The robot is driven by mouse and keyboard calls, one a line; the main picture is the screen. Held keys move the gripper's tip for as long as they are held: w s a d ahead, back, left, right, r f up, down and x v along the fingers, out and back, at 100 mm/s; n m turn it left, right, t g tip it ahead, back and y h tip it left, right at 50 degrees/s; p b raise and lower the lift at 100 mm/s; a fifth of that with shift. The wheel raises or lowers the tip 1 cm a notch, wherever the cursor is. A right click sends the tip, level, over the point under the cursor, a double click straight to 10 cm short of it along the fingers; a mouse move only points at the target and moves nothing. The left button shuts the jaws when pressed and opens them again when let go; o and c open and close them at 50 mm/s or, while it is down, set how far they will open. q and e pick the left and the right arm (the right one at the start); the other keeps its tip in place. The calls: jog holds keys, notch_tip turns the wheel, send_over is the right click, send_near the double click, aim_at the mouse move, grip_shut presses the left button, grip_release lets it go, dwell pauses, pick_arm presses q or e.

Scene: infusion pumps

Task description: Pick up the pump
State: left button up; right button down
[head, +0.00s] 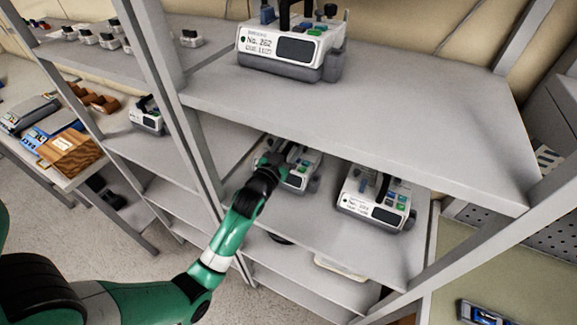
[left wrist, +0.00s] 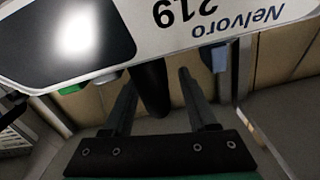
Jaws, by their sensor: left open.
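A white and grey pump (head: 301,178) stands on the middle shelf, partly hidden behind my left gripper (head: 267,163). In the left wrist view the pump (left wrist: 225,28) fills the top, upside down, with "Nelvoro" and "219" on its face and a dark screen. My left gripper is open, close to the pump. Its two fingers appear on either side of a dark post (left wrist: 150,92) in the left wrist view. Whether they touch it I cannot tell. My right gripper is not in view.
Another pump (head: 376,199) stands to the right on the same shelf (head: 325,225). A larger-looking pump (head: 290,47) stands on the upper shelf (head: 430,115), which overhangs the workspace. A metal upright (head: 180,95) is left of my gripper. A smaller pump (head: 147,118) stands farther left.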

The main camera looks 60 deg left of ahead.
pick_arm(q)
grip_shut()
dwell(1.2)
jog(key=shift+r, duration=0.2)
